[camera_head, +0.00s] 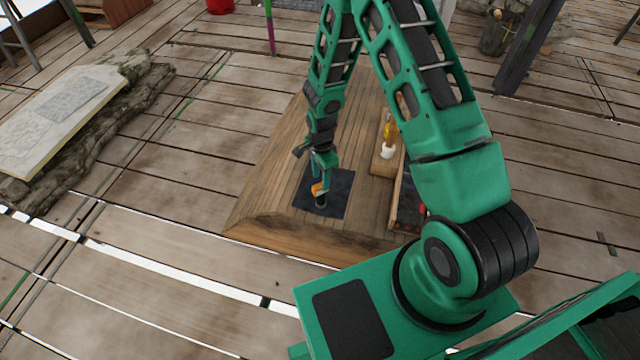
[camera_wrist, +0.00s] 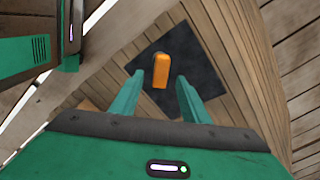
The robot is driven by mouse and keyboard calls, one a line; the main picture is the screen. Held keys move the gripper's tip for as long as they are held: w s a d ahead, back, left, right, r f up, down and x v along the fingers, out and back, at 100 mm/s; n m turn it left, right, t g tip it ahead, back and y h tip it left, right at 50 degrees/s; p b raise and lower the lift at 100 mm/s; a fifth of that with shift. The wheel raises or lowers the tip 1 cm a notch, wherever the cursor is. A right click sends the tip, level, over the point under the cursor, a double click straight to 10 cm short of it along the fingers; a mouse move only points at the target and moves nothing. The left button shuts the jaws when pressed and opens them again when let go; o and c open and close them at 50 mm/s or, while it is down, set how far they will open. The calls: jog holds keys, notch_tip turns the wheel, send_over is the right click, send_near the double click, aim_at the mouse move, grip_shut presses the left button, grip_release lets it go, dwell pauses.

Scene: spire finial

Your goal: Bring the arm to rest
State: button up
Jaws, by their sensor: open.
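My gripper (camera_head: 320,180) hangs pointing down over a dark square mat (camera_head: 340,184) on a wooden platform. In the wrist view my gripper (camera_wrist: 158,95) is open, with its two green fingers apart. An orange-topped object (camera_wrist: 161,70) stands on the dark mat (camera_wrist: 205,75), between and beyond the fingertips. In the head view the orange object (camera_head: 317,189) shows beside the fingers, with a dark lower part on the mat. I cannot tell whether a finger touches it. My green arm reaches over the platform from the right.
The wooden platform (camera_head: 270,190) stands on a plank floor. A wooden block (camera_head: 383,163) with a yellow-and-white item (camera_head: 388,142) and a dark tray (camera_head: 408,205) are right of the mat. A stone slab (camera_head: 60,115) lies at left. The floor at front left is clear.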

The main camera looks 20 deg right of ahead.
jog(key=shift+r, duration=2.9)
